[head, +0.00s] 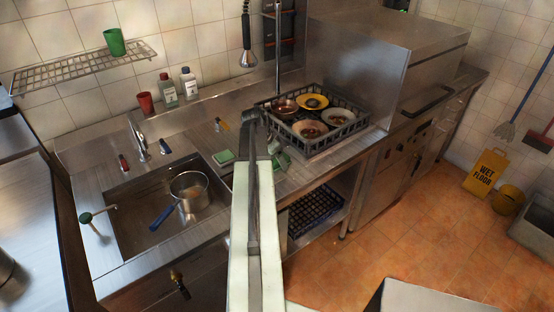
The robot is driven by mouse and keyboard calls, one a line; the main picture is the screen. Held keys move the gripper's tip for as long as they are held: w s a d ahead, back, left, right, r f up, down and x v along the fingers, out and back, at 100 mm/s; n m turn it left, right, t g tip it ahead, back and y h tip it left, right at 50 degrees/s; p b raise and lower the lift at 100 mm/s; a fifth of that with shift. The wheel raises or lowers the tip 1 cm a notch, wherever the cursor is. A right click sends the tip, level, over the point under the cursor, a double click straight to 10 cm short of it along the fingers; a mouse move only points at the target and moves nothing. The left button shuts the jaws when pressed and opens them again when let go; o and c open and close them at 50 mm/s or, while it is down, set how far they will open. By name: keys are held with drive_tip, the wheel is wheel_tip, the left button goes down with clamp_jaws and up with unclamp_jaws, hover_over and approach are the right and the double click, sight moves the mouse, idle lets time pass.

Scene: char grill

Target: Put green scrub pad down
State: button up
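A flat green scrub pad (222,158) lies on the steel counter between the sink and my arm. A second pale green item (281,161), maybe a cloth, lies just right of my arm, partly hidden by it. My gripper (252,117) is at the far end of my arm, over the counter by the left edge of the dish rack. Its fingers are small and dark here, and I cannot tell whether they are open or hold anything.
A dark dish rack (350,140) with several dirty dishes stands right of my gripper. The sink (135,203) holds a pot (189,187) with a blue handle. A tap (137,138) and a hanging spray head (247,58) are near the wall. Some bare counter lies around the pad.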

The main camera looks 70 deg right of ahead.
drive_tip(key=shift+r, duration=0.15)
drive_tip(key=shift+r+p, duration=0.25)
drive_tip(key=shift+p, duration=0.1)
drive_tip(key=p+v, duration=1)
drive_tip(key=v, duration=0.1)
drive_tip(key=shift+r+p, duration=0.3)
drive_tip(key=shift+p, duration=0.05)
drive_tip(key=shift+a, duration=0.1)
